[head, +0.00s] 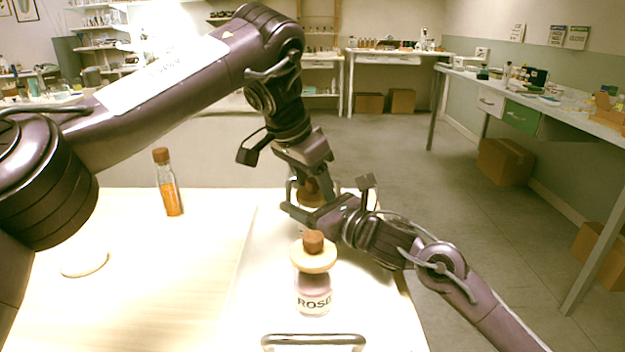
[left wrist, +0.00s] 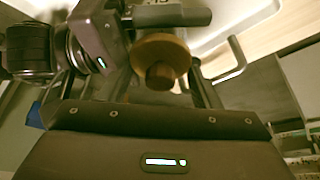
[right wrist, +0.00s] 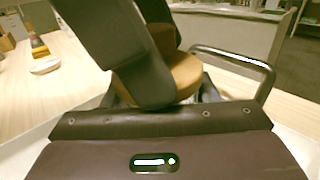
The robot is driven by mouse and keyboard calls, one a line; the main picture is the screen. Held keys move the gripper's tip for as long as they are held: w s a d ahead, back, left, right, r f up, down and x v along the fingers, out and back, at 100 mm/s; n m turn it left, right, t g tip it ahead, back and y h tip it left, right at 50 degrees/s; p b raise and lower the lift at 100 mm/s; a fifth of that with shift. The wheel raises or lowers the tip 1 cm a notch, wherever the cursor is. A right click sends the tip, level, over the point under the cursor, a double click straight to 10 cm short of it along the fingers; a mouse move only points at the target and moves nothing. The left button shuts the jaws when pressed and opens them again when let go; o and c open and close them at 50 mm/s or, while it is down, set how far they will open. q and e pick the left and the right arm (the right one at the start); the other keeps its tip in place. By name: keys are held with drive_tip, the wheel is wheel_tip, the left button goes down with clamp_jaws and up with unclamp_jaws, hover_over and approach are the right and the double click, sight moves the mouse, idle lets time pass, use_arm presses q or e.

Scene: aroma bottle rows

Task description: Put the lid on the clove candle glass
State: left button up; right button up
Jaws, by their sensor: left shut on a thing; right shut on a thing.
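A round wooden lid with a knob (head: 313,193) is at the back of the white tray (head: 250,285), between my two grippers. My left gripper (head: 308,196) comes down from above and is shut on the lid. The lid's disc and knob show in the left wrist view (left wrist: 160,52) and behind my left fingers in the right wrist view (right wrist: 182,74). My right gripper (head: 303,216) reaches in from the right, low and level, shut around the candle glass just below the lid. The glass and its label are almost wholly hidden; I cannot tell whether the lid is seated on it.
A pink jar labelled ROSE (head: 313,298) with a wooden lid stands in front of my grippers. A metal tray handle (head: 313,338) is at the near edge. A corked orange bottle (head: 168,188) and a white dish (head: 84,262) are at the left. The wooden table's middle is clear.

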use_arm(q)
drive_tip(key=shift+f, duration=0.4)
drive_tip(key=shift+r, duration=0.2)
drive_tip(key=shift+r, duration=0.35)
drive_tip(key=shift+r, duration=0.25)
idle(0.5)
